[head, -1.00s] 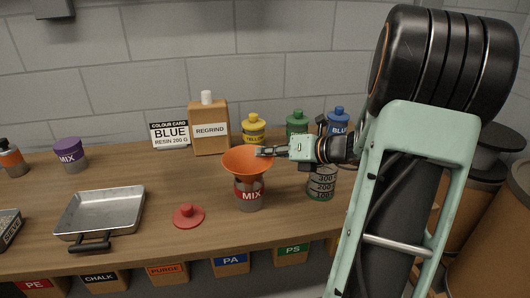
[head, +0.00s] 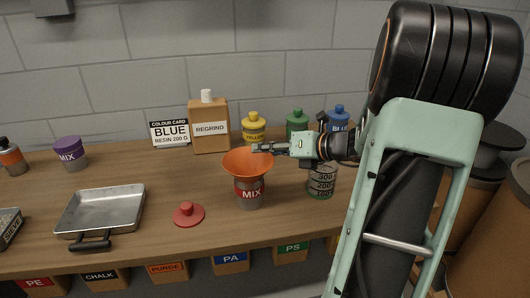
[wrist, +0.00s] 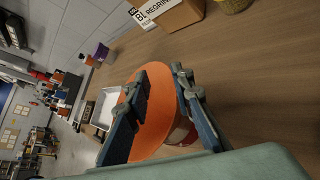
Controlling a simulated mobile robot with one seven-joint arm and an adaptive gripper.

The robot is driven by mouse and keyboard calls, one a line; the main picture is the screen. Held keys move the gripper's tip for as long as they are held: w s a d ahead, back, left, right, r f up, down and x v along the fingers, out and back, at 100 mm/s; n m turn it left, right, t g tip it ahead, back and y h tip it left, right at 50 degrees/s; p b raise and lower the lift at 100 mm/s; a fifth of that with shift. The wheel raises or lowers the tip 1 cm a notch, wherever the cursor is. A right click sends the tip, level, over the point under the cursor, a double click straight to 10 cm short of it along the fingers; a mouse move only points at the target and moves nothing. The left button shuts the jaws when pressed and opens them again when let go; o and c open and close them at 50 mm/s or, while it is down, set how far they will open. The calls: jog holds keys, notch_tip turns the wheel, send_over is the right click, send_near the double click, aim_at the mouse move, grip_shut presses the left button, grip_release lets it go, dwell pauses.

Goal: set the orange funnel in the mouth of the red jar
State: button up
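The orange funnel (head: 243,166) stands upright in the mouth of the red-labelled MIX jar (head: 250,194), its rim about level; its spout is hidden. My gripper (head: 262,148) is just above the funnel's far right rim. In the wrist view my gripper (wrist: 160,78) is open, its two fingers apart with the orange funnel (wrist: 155,125) showing between and beyond them. Part of the jar (wrist: 182,132) shows beneath the funnel there. The jar's red lid (head: 188,214) lies on the wooden bench left of the jar.
Yellow (head: 253,128), green (head: 297,124) and blue (head: 338,120) bottles and a REGRIND container (head: 210,130) stand behind. A metal tray (head: 100,208) lies left; bench between tray and lid is clear.

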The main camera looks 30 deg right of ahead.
jog(key=v, duration=1.1)
jog(key=shift+s+d+p, duration=0.2)
jog(key=shift+s+p, duration=0.1)
jog(key=shift+p, duration=0.05)
jog(key=shift+r, duration=0.15)
